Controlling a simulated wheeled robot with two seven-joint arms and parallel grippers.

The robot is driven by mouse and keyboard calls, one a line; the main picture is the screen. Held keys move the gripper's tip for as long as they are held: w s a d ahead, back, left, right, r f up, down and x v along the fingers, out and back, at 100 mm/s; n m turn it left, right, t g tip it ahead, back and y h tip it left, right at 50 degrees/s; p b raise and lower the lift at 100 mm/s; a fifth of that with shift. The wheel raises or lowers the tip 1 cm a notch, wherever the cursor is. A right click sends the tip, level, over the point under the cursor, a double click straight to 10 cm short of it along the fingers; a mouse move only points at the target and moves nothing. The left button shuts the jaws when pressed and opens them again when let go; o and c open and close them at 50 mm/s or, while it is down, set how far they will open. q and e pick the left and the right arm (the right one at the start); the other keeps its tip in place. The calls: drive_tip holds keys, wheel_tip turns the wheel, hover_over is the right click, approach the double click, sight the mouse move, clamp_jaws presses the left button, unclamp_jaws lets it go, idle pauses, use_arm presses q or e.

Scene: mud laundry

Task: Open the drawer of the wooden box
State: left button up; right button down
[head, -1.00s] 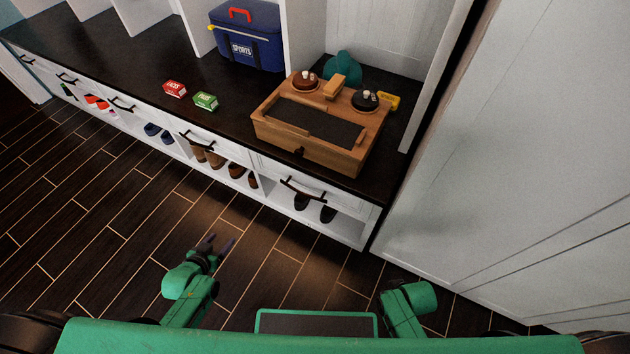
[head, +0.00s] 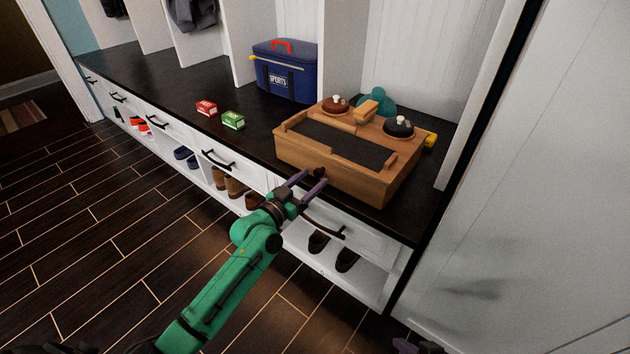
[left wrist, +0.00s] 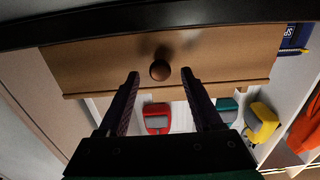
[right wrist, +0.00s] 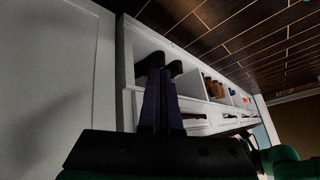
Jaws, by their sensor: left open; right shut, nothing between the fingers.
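The wooden box (head: 380,188) stands on the dark bench top. Its drawer front, with a round dark knob (left wrist: 160,70), faces me in the left wrist view; the drawer looks shut. My left gripper (head: 310,180) is open at the front of the box. In the left wrist view its fingertips (left wrist: 160,80) sit on either side of the knob's line, with the knob centred at or just beyond the tips; I cannot tell the exact depth. In the head view the knob shows beside the fingertips. My right gripper (right wrist: 160,75) is shut and empty, low near the cabinet.
Brown and black lidded items (head: 335,105) and a brush-like wooden block sit on the box. A cabinet drawer handle (head: 325,218) lies just below my left gripper.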

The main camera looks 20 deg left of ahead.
use_arm(q)
drive_tip(key=shift+x, duration=1.1)
drive_tip(key=shift+c, duration=0.3)
clamp_jaws()
